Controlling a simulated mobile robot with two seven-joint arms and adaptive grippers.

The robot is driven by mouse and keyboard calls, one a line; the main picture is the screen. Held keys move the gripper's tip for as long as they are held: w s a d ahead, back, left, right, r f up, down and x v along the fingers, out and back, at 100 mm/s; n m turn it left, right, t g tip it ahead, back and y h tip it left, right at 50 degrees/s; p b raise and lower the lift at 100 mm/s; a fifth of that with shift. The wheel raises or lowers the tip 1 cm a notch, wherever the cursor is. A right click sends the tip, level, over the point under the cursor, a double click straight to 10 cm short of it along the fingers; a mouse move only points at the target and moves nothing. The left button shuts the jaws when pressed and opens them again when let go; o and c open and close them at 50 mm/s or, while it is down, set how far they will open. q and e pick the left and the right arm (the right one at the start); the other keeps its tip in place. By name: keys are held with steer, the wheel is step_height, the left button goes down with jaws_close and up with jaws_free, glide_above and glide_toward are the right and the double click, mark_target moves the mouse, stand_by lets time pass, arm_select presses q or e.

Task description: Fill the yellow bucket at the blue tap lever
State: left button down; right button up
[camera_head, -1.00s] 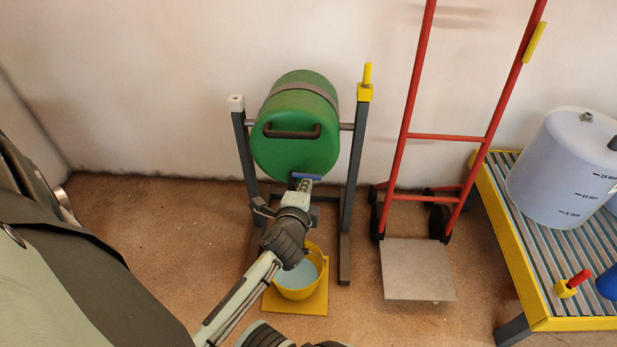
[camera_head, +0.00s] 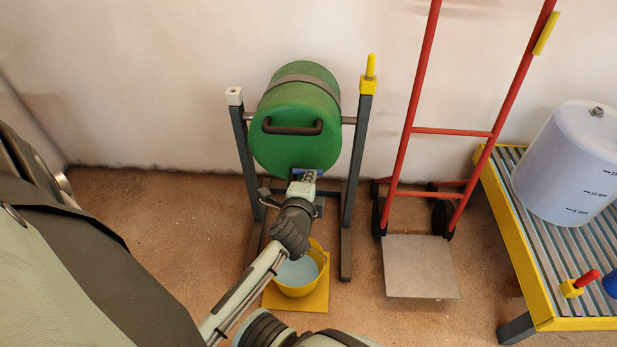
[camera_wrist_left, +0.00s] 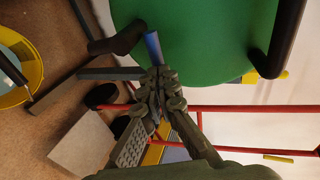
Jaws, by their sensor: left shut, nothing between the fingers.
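The blue tap lever (camera_head: 309,173) is at the bottom of the green drum's front face, partly hidden behind my left gripper (camera_head: 302,184). In the left wrist view the lever (camera_wrist_left: 153,46) shows as a blue bar just beyond the shut fingertips (camera_wrist_left: 156,80). The fingers hold nothing; whether they touch the lever I cannot tell. The yellow bucket (camera_head: 318,262) stands upright below the drum, with pale blue liquid inside. My left forearm hides part of it. Its rim also shows at the left of the left wrist view (camera_wrist_left: 37,72). My right gripper is out of view.
The green drum (camera_head: 296,145) lies in a grey stand (camera_head: 347,215). The bucket rests on a yellow plate (camera_head: 318,297). A red hand truck (camera_head: 452,132) stands to the right, then a yellow-edged slatted table (camera_head: 507,230) with a translucent container (camera_head: 565,165). Bare floor lies left of the stand.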

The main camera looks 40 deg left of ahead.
arm_select(q)
steer(key=shift+w+a+r, duration=0.1)
steer(key=shift+w+r, duration=0.1)
steer(key=shift+w, duration=0.05)
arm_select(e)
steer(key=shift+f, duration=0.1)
arm_select(q)
steer(key=shift+s+r, duration=0.1)
